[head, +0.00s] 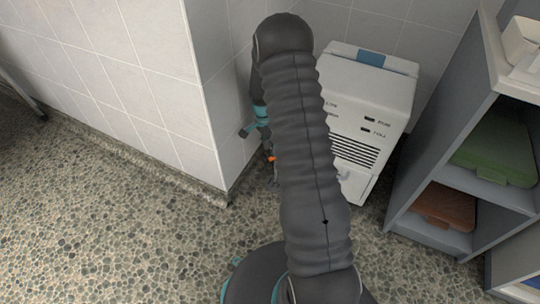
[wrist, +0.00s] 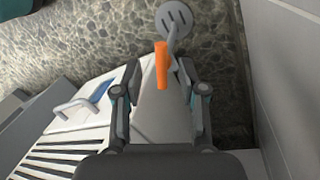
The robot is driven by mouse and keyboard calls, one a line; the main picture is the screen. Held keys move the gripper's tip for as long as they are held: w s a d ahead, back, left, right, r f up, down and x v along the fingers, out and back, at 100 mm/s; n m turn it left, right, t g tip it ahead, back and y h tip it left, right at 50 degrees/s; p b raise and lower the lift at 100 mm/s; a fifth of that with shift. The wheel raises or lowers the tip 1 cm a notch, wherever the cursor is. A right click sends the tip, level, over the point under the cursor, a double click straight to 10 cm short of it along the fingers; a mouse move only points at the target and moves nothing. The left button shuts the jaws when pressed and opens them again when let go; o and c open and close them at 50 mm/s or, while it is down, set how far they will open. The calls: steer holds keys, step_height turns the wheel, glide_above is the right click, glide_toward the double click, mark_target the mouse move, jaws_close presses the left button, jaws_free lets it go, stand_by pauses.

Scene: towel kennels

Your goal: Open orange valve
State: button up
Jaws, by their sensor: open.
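The orange valve handle (wrist: 162,66) is a narrow upright bar in the wrist view, on a grey fitting (wrist: 174,50). My gripper (wrist: 160,76) is open, with one dark finger to the left of the handle and one to the right. The handle lies between the fingertips, with visible gaps on both sides. I cannot tell how deep it sits between them. In the head view only a small orange bit of the valve (head: 271,158) shows beside my arm, which hides most of the gripper and the fitting.
A white machine (head: 372,100) with vents stands right of my arm, close to the gripper. A tiled wall corner (head: 215,80) is close on the left. A round slotted grey disc (wrist: 174,18) lies beyond the valve. Floor at left is clear.

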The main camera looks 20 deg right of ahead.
steer(key=shift+s+f, duration=0.2)
steer(key=shift+f, duration=0.75)
steer(key=shift+s+f, duration=0.15)
steer(key=shift+f, duration=0.8)
steer(key=shift+c, duration=0.2)
jaws_close()
